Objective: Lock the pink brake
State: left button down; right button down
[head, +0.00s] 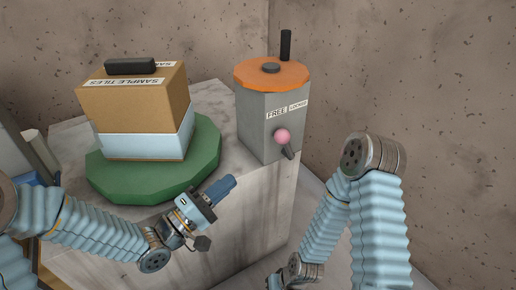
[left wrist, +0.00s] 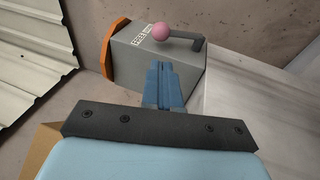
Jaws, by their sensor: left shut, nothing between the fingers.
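The pink brake knob (head: 282,136) is a ball on the front of a grey box (head: 258,125), beside a short dark lever (head: 288,152) that slants down to the right. Labels reading FREE (head: 277,114) and LOCKED (head: 298,105) sit above it. In the left wrist view the pink knob (left wrist: 161,32) and dark lever show past the fingertips. My left gripper (head: 222,187) is shut and empty, to the left of and below the knob, apart from it in the head view. My right gripper is not visible; only parts of its arm show.
The box has an orange top (head: 271,74) with an upright black handle (head: 286,45). Left of it, a green round base (head: 112,183) carries a SAMPLE TILES carton (head: 135,100). Both stand on a stone slab (head: 222,225). Walls rise close behind.

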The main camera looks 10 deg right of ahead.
aim_at(277, 141)
pick_arm(q)
jog(key=p+x, duration=0.2)
jog(key=x, duration=1.2)
jog(key=shift+w, duration=0.15)
